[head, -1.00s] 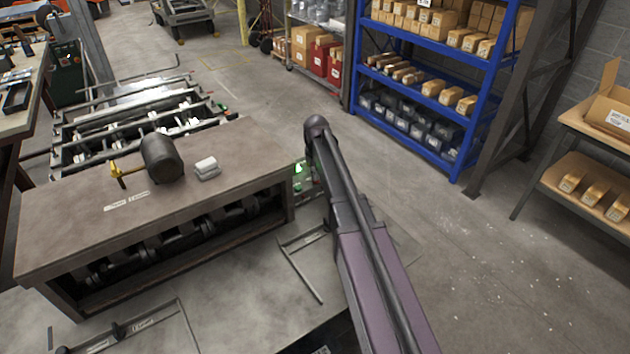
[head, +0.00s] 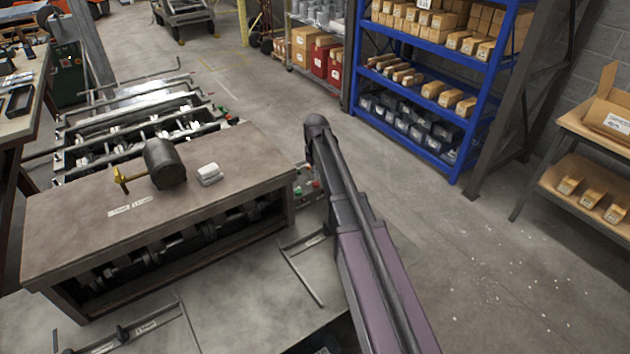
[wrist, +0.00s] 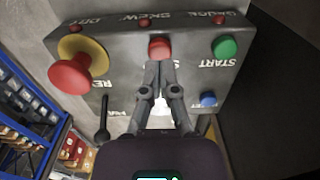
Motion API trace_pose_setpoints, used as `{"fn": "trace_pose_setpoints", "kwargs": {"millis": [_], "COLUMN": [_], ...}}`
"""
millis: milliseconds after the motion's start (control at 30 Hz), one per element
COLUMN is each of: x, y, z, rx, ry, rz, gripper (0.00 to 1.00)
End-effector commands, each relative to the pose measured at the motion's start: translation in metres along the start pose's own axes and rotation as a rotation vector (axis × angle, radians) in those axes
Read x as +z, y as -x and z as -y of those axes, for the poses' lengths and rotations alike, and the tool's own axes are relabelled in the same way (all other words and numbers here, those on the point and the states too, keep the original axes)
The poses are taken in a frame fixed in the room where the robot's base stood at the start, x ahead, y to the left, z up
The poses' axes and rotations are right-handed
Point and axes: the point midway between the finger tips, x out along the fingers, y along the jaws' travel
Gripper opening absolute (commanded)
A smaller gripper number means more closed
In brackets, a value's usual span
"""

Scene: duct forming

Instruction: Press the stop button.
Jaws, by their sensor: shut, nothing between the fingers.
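In the wrist view a grey control panel (wrist: 120,75) appears upside down. A red button (wrist: 160,48) sits in its upper middle, with a mostly hidden label starting with S below it. My gripper (wrist: 160,67) is shut and empty, its fingertips at the lower edge of the red button; I cannot tell whether they touch. A green button (wrist: 224,47) marked START is to the right. A larger red mushroom button (wrist: 72,76) on a yellow collar is at the left. In the head view my arm hides my gripper and most of the panel (head: 309,186).
A blue button (wrist: 208,99) and a black lever (wrist: 102,126) flank my fingers. A white part shows behind them. A blue shelf (head: 425,65) stands behind; floor between is clear.

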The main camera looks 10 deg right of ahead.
Motion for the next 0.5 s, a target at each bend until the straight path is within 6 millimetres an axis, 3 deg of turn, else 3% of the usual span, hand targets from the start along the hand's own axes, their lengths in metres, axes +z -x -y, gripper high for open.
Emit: {"fn": "trace_pose_setpoints", "kwargs": {"millis": [500], "x": [0.0], "y": [0.032], "z": [0.0], "rx": [0.0], "ry": [0.0], "rz": [0.0], "gripper": [0.0]}}
